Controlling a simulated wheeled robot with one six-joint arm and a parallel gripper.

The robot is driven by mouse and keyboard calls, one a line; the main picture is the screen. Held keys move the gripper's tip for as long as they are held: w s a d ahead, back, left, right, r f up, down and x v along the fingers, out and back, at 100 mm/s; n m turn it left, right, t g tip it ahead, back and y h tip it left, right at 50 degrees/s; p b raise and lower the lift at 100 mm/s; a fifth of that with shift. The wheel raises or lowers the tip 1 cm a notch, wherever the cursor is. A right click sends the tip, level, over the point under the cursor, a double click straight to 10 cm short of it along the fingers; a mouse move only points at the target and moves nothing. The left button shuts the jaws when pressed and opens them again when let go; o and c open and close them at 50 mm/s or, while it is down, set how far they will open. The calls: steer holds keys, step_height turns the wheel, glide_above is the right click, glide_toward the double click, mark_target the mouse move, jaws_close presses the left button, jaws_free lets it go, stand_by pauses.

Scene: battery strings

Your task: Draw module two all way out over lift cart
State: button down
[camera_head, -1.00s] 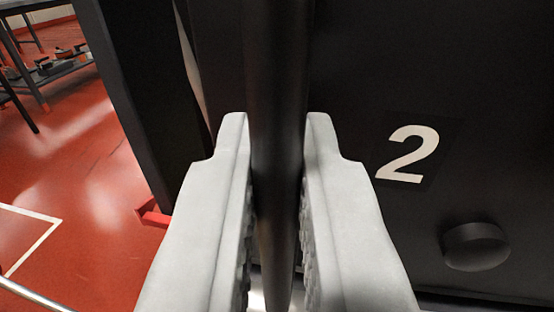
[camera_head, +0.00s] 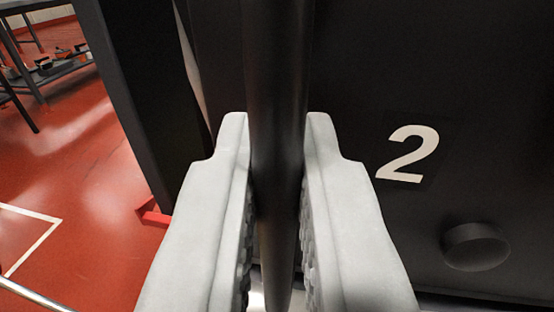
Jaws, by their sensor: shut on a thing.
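Module two (camera_head: 480,90) is a black front face marked with a white "2" (camera_head: 408,154). It fills the right of the view. A dark upright bar, its handle (camera_head: 277,70), runs from the top edge down between my fingers. My gripper (camera_head: 277,135) has two pale grey fingers, one on each side of the handle, and is shut on it. A round black knob (camera_head: 476,246) sticks out at the lower right of the face. The lift cart cannot be made out for certain; only a pale strip shows low behind the fingers.
A dark rack upright (camera_head: 130,100) stands left of the module, with a red piece (camera_head: 154,214) at its side. Beyond is open red floor (camera_head: 70,165) with white line marking. A shelf bench (camera_head: 50,68) with small items stands at the far left. A light rail (camera_head: 30,296) crosses the lower left corner.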

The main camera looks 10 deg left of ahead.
steer(key=shift+s+f, duration=0.1)
steer(key=shift+s, duration=0.65)
steer(key=c, duration=1.6)
jaws_free()
steer(key=shift+s, duration=0.1)
steer(key=s+d, duration=0.3)
steer(key=s, duration=1.4)
steer(key=shift+d, duration=0.2)
